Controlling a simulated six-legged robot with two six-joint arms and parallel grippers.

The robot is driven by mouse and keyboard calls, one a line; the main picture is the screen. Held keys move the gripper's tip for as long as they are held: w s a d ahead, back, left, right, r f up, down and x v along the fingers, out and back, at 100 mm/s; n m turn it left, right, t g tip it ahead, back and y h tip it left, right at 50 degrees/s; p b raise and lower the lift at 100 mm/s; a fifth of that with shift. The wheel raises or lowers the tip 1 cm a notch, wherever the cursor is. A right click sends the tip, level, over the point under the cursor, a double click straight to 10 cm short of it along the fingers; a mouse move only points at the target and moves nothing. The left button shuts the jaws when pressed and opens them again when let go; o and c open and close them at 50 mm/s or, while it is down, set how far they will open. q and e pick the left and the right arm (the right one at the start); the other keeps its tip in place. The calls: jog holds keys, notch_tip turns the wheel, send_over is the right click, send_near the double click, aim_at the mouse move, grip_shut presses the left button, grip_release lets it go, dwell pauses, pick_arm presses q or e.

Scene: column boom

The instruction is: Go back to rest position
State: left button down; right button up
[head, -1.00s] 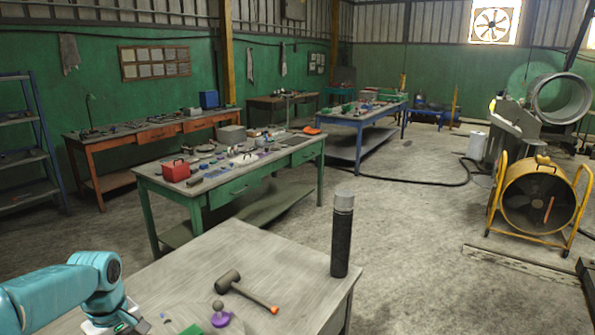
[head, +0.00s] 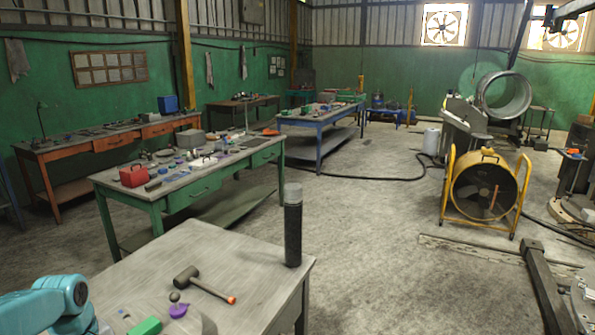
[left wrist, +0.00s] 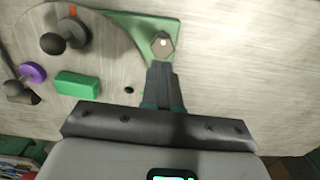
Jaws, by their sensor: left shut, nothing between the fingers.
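My left arm (head: 50,300) comes in at the lower left of the head view, over the near table (head: 235,265); its gripper is out of that view. In the left wrist view my left gripper (left wrist: 162,68) has its fingers together with nothing between them. Its tips are close below a grey hexagonal piece (left wrist: 162,45) on a green plate (left wrist: 140,28); whether they touch I cannot tell. My right gripper is not in view.
On the near table are a green block (head: 146,326), a purple knob (head: 178,310), a mallet (head: 200,283) and a tall black cylinder (head: 293,230). A green workbench (head: 175,198) stands behind. A yellow fan (head: 485,190) stands right; open floor lies between.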

pick_arm(q)
jog(key=s+d+f+m+h+b, duration=0.25)
jog(key=d+f+m, duration=0.35)
jog(key=d+f, duration=1.25)
jog(key=s+d+f+m+h, duration=0.1)
jog(key=s+d+f+m, duration=0.1)
jog(key=s+d+f, duration=0.4)
notch_tip(320, 180, down, 2)
jog(key=shift+s+d+f+m, duration=0.1)
jog(key=shift+s+d+m, duration=0.2)
jog(key=shift+d, duration=0.2)
jog(key=c, duration=1.5)
grip_release()
jog(key=s+d+f+m, duration=0.2)
jog(key=s+d, duration=0.2)
jog(key=s, duration=0.3)
jog(key=shift+s+f, duration=0.2)
jog(key=shift+f, duration=0.1)
jog(key=o, duration=0.7)
jog(key=shift+s, duration=0.15)
